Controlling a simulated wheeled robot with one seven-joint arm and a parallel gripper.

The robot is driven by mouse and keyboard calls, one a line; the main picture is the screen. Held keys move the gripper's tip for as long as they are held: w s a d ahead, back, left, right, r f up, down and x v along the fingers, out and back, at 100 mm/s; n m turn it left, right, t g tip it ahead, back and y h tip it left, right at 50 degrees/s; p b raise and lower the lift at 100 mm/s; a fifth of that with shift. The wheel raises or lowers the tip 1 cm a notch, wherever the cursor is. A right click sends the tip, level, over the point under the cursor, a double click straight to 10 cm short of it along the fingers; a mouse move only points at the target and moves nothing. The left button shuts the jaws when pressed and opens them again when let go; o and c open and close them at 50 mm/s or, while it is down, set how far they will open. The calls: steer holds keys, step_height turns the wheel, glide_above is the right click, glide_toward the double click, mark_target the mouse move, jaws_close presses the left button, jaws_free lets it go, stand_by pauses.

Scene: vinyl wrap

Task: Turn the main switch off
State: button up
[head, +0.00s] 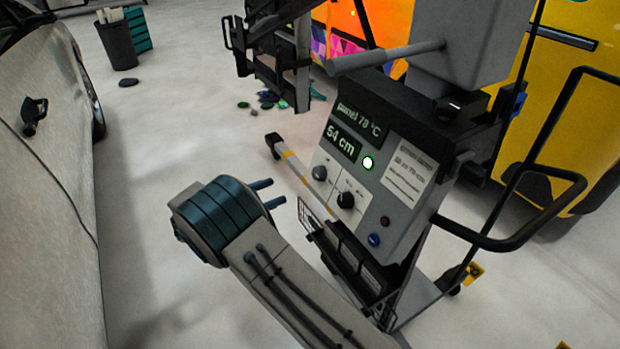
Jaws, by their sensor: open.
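A grey control panel (385,165) fills the middle right of the head view, tilted back on a wheeled stand. It has two lit readouts, "54 cm" and a temperature of about 78 °C, and a glowing green lamp (367,163). Below are a left black knob (322,173), a right black knob (346,200), a dark red button (385,221) and a blue control (374,239). The labels are too small to show which is the main switch. My gripper (278,192) is left of the panel, open and empty, its two fingers apart and pointing right. It appears clear of the knobs.
A black handle bar (500,243) loops out on the panel's right. A wire basket (345,262) hangs below the panel. A pale car (45,190) stands at left and a yellow vehicle (570,120) at right. Scraps (268,98) lie on the floor behind.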

mark_target(314, 176)
steer(key=x, duration=1.2)
steer(key=shift+r, duration=0.1)
steer(key=shift+s, duration=0.1)
steer(key=c, duration=1)
